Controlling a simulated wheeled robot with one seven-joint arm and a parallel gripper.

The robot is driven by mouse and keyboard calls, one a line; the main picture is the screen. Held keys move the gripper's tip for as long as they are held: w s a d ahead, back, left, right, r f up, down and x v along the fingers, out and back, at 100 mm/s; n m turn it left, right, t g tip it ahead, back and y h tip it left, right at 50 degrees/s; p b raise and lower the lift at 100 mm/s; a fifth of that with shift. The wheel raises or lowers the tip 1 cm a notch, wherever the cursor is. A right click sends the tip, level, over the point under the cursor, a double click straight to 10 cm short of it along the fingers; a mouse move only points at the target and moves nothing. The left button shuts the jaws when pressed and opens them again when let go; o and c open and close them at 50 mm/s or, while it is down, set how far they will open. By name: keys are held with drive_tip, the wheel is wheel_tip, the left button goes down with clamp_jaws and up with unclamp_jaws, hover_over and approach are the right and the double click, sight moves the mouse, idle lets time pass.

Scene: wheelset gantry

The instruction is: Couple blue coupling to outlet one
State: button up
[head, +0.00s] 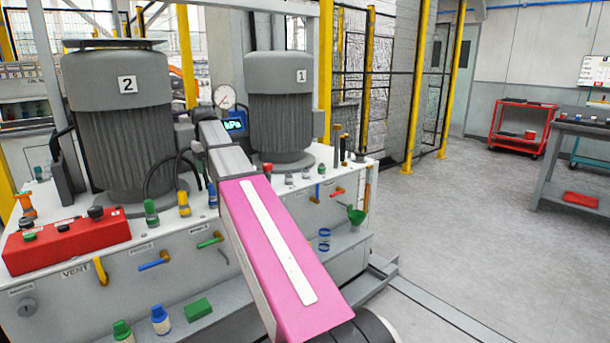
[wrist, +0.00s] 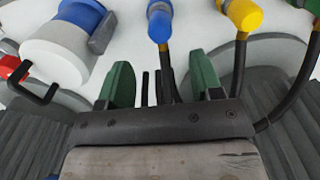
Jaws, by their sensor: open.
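The blue coupling (wrist: 159,24) is in the wrist view, at the end of a black hose beyond my gripper's fingertips. In the head view it seems to be the small blue piece (head: 212,196) beside my arm, partly hidden. My gripper (wrist: 160,82) is open, with two dark green finger pads apart. The blue coupling lies ahead of the gap between them, and its hose runs behind the fingers. The fingers hold nothing. In the head view my arm hides most of the gripper. Small outlet fittings (head: 289,178) stand near motor 1 (head: 280,105); I cannot tell which is outlet one.
A yellow coupling (wrist: 243,14) on a hose is close to the right of the blue one. A green coupling (head: 151,212) stands left of the yellow one in the head view. Motor 2 (head: 120,130), a round gauge (head: 224,97) and a red control box (head: 66,243) crowd the deck.

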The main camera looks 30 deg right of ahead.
sight(211, 184)
drive_tip(key=shift+f, duration=4.5)
clamp_jaws()
drive_tip(key=shift+r, duration=0.2)
drive_tip(key=shift+r, duration=2.8)
